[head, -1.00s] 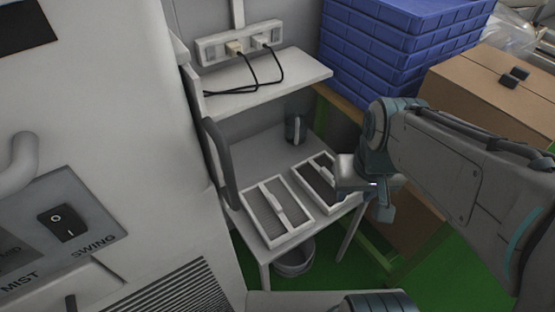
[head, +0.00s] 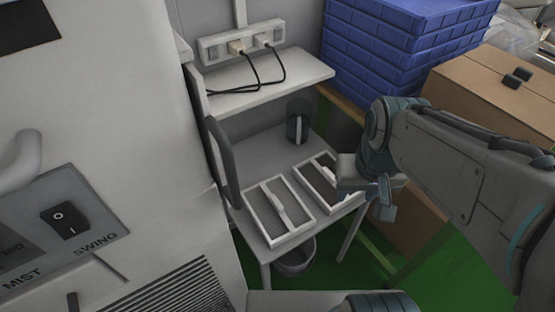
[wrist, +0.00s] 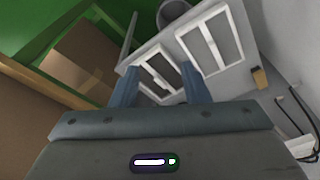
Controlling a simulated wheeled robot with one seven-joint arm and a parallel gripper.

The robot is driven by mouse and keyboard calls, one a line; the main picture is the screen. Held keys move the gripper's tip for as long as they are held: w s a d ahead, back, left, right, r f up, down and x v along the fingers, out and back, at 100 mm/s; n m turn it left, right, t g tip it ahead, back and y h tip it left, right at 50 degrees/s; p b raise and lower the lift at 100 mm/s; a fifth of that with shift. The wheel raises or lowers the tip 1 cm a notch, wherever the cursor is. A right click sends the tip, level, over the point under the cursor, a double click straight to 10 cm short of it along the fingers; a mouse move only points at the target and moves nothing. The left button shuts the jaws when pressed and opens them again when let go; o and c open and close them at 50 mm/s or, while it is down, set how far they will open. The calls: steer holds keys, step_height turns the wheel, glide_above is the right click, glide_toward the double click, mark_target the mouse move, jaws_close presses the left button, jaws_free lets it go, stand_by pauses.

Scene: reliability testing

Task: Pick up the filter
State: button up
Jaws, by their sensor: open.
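Two white-framed filters with dark mesh and a middle handle lie side by side on a small white table (head: 252,240). In the head view, the left filter (head: 279,208) is fully visible. The right filter (head: 314,184) is partly covered by my gripper (head: 366,186), which hangs at its right side. In the wrist view, my open gripper (wrist: 160,84) has its two fingers apart and empty. The nearer filter (wrist: 158,76) shows between and beyond the fingertips. The other filter (wrist: 212,44) lies further off. I cannot tell the exact height above them.
A white shelf (head: 265,85) with a socket strip and black cables overhangs the table's back. A dark cup-like object (head: 299,120) stands at the back. Blue crates (head: 400,50) and a cardboard box (head: 490,90) are to the right. A large machine (head: 100,110) fills the left.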

steer(key=w+a+f+n+g+b, duration=0.1)
steer(key=w+a+f+n+g, duration=0.15)
steer(key=w+a, duration=0.65)
steer(key=n+g+h+b, duration=0.1)
steer(key=n, duration=0.3)
glide_toward(276, 201)
steer(key=f, duration=0.1)
steer(key=s+f+b, duration=0.1)
steer(key=f, duration=0.1)
steer(key=shift+a+f+m, duration=0.1)
steer(key=shift+a+m, duration=0.1)
steer(key=shift+m, duration=0.05)
steer(key=shift+s+d+f+b, duration=0.1)
steer(key=shift+d+f+b, duration=0.1)
steer(key=shift+f, duration=0.7)
steer(key=shift+s+d+f+b, duration=0.1)
steer(key=shift+d+f, duration=0.05)
steer(key=shift+f, duration=0.75)
steer(key=shift+d+f+b, duration=0.15)
steer(key=shift+d+f, duration=0.05)
steer(key=shift+f, duration=0.7)
jaws_close()
